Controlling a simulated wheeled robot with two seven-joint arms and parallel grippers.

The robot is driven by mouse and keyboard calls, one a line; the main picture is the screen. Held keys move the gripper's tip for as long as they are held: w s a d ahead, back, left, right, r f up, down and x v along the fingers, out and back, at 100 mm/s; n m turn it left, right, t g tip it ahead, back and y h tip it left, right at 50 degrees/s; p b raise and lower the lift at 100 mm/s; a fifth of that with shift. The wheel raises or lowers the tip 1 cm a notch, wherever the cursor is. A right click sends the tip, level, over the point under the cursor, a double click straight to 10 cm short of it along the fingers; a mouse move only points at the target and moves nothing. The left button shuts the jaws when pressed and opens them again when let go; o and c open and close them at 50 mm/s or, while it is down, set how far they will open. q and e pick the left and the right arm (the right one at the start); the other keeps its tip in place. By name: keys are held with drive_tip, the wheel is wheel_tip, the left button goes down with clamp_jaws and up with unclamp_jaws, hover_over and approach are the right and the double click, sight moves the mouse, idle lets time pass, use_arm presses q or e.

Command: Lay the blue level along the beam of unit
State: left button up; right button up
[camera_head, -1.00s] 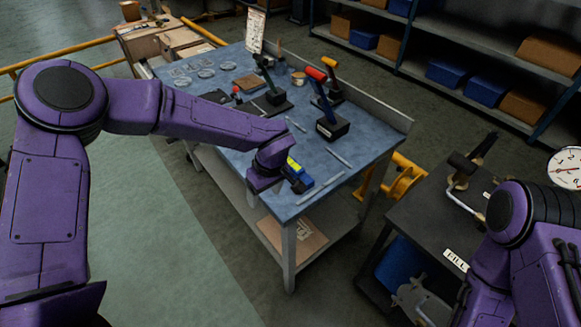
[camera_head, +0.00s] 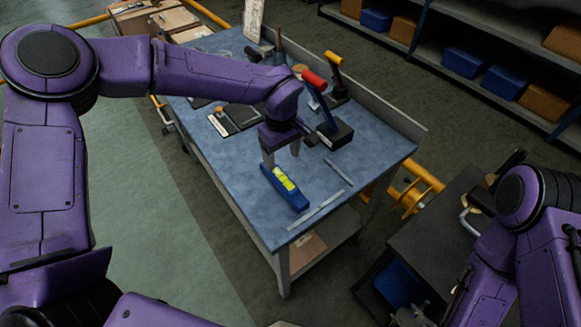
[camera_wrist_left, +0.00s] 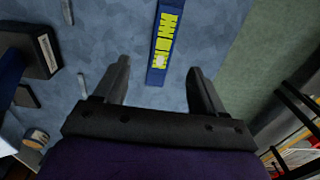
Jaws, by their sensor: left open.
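The blue level (camera_head: 284,188), with a yellow-green label, lies on the near part of the blue-grey workbench top (camera_head: 235,160). My left gripper (camera_head: 282,156) is open and empty just above the bench, near the far end of the level. In the left wrist view the level (camera_wrist_left: 161,72) lies ahead, its near end between the spread fingertips (camera_wrist_left: 159,68); no contact shows. My right arm (camera_head: 500,235) is at the right, and its gripper is not in view. I cannot pick out the unit's beam.
A red-handled tool on a black block (camera_head: 333,135) stands right of my left gripper. Metal strips (camera_head: 319,211) lie near the bench's front corner. A raised lip (camera_head: 395,113) runs along the bench's right side. A dark cart (camera_head: 430,235) stands at the right.

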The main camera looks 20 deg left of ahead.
sight(283, 179)
use_arm(q)
drive_tip(key=f, duration=0.2)
drive_tip(key=shift+w+a+f, duration=0.1)
drive_tip(key=shift+w+f, duration=0.2)
drive_tip(key=shift+f, duration=0.05)
drive_tip(key=shift+s+f+p, duration=0.4)
drive_tip(key=shift+s+f, duration=0.05)
drive_tip(key=shift+f, duration=0.2)
drive_tip(key=shift+s+f+p, duration=0.35)
drive_tip(key=shift+s+f, duration=0.1)
drive_tip(key=shift+f, duration=0.15)
drive_tip(key=f, duration=0.1)
drive_tip(key=f+p, duration=0.1)
drive_tip(key=f, duration=0.3)
drive_tip(key=shift+w+d, duration=0.25)
drive_tip(key=shift+w, duration=0.1)
drive_tip(key=shift+s, duration=0.25)
clamp_jaws()
use_arm(e)
wheel_tip(283, 179, up, 3)
drive_tip(key=shift+f, duration=0.1)
